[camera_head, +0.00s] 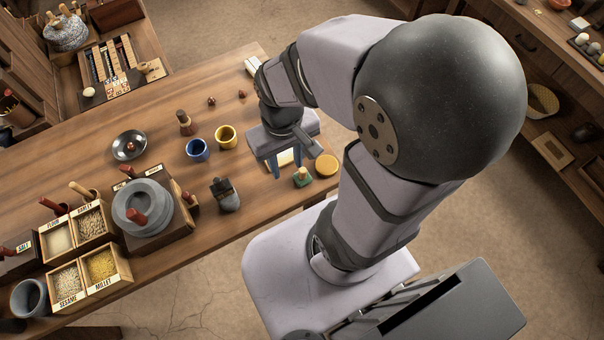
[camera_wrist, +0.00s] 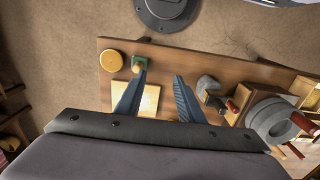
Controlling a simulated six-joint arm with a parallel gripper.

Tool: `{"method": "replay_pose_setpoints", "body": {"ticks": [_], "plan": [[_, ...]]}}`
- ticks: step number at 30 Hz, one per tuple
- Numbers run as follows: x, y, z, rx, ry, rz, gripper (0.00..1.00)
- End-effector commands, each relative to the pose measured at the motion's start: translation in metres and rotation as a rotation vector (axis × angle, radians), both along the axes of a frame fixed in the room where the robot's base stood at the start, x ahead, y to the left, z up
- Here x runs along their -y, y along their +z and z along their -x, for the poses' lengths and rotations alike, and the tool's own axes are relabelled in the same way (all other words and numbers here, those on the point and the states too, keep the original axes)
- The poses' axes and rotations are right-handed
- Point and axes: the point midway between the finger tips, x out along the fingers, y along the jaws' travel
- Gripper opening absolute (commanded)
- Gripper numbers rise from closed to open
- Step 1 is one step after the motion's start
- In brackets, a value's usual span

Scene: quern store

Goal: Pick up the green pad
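I cannot tell how high the fingers are above the table.
A yellow disc (camera_head: 327,165) lies close beside the pad. A cream square (camera_wrist: 135,98) lies under my gripper. Yellow (camera_head: 226,138) and blue (camera_head: 198,150) cups, a dark brush-like object (camera_head: 225,195) and a stone quern (camera_head: 130,206) stand to the left. The table's front edge is close.

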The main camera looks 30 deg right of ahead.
Motion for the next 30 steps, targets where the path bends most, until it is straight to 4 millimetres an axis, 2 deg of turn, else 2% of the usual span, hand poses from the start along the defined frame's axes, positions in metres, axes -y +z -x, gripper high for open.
{"method": "replay_pose_setpoints", "body": {"ticks": [22,30], "plan": [[-0.001,-0.001,0.002,-0.017,0.015,0.007,0.39],[-0.002,-0.014,0.017,-0.185,0.190,0.113,0.39]]}}
